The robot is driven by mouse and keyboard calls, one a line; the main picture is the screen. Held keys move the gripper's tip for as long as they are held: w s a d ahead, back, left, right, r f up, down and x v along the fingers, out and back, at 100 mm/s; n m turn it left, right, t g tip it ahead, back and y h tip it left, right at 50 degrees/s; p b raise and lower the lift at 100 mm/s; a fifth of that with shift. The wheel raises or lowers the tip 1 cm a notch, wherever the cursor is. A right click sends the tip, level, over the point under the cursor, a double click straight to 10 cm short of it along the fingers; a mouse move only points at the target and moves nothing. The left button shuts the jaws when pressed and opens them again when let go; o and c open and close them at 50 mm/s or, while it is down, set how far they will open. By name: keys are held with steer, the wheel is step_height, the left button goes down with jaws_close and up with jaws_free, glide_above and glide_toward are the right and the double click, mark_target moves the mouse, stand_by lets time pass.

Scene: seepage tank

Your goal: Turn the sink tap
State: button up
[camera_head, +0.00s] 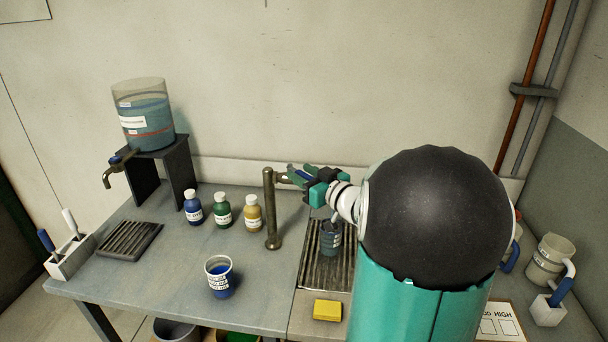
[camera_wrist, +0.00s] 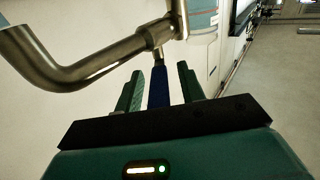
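The sink tap is a brass post (camera_head: 271,212) standing on the bench at the left edge of a slatted drain. In the wrist view its bent brass pipe (camera_wrist: 70,72) fills the upper left. Its blue lever (camera_wrist: 158,88) lies between the two green fingers of my gripper (camera_wrist: 160,85), with a gap showing on each side. My gripper (camera_head: 296,174) points left at the top of the post in the head view. It is open around the lever and does not appear to clamp it. My arm hides part of the drain's right side.
A cup (camera_head: 331,240) stands on the drain (camera_head: 322,275), below my gripper. A yellow sponge (camera_head: 327,310) lies in front. Several bottles (camera_head: 222,211) and a blue-filled cup (camera_head: 220,278) stand left. A tank (camera_head: 145,116) with its own tap sits on a stand at the back left.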

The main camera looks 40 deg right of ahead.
steer(key=shift+c, duration=0.5)
jaws_close()
